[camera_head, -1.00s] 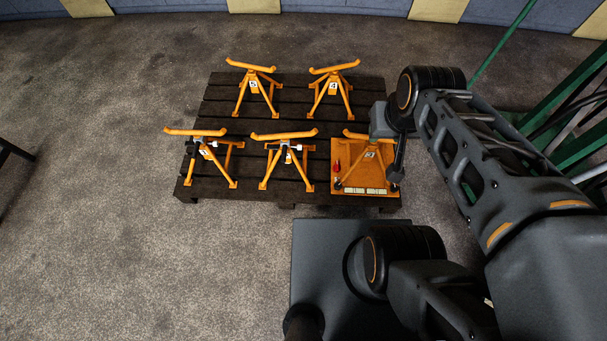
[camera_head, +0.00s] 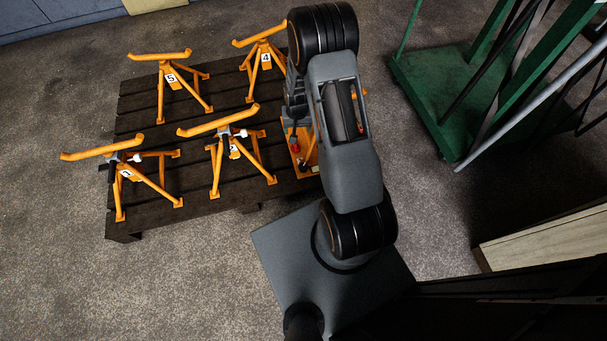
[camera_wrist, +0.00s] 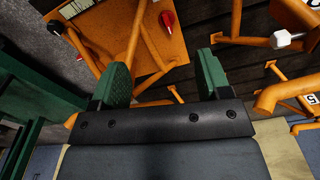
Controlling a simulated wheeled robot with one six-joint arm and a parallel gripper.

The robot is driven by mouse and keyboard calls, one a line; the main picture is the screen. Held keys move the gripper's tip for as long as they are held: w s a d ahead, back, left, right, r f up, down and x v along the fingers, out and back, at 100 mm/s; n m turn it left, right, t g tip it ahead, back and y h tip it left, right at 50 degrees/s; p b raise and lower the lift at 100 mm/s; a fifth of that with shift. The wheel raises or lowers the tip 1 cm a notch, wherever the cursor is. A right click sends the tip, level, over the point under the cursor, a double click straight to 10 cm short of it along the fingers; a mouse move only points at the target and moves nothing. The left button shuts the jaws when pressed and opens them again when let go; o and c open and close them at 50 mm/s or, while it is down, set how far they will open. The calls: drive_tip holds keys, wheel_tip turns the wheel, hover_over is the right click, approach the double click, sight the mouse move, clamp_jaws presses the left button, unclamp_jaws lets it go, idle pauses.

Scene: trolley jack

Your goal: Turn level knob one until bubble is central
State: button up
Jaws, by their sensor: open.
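The orange levelling plate (camera_head: 288,129) stands at the right end of the dark pallet, mostly hidden behind my arm in the head view. A red knob (camera_head: 295,148) is on it; it also shows in the wrist view (camera_wrist: 167,18). A dark knob (camera_wrist: 55,27) sits at another corner of the plate in the wrist view. A pale strip (camera_wrist: 72,9), possibly the level, is cut off at the top edge; no bubble can be made out. My gripper (camera_wrist: 162,62) is open, its two green fingers apart and empty, with the red knob beyond the gap. I cannot read which knob is one.
Several orange stands, including those marked 5 (camera_head: 170,78) and 4 (camera_head: 266,62), stand on the pallet (camera_head: 135,105). A white knob (camera_wrist: 284,39) on a neighbouring stand is right of my fingers. A green rack (camera_head: 440,95) stands at the right. Floor at left is clear.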

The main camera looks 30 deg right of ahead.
drive_tip(key=b, duration=0.3)
hover_over(303, 166)
wheel_tip(303, 166, down, 15)
drive_tip(key=shift+m+g, duration=0.3)
drive_tip(key=shift+m, duration=0.1)
wheel_tip(303, 166, down, 13)
drive_tip(key=b, duration=0.5)
drive_tip(key=shift+s+r, duration=0.15)
drive_tip(key=c, duration=0.9)
drive_tip(key=shift+m, duration=0.4)
drive_tip(key=m+b, duration=0.1)
drive_tip(key=m, duration=0.2)
drive_tip(key=shift+m, duration=0.3)
drive_tip(key=shift+m+b, duration=0.5)
drive_tip(key=shift+m, duration=1.7)
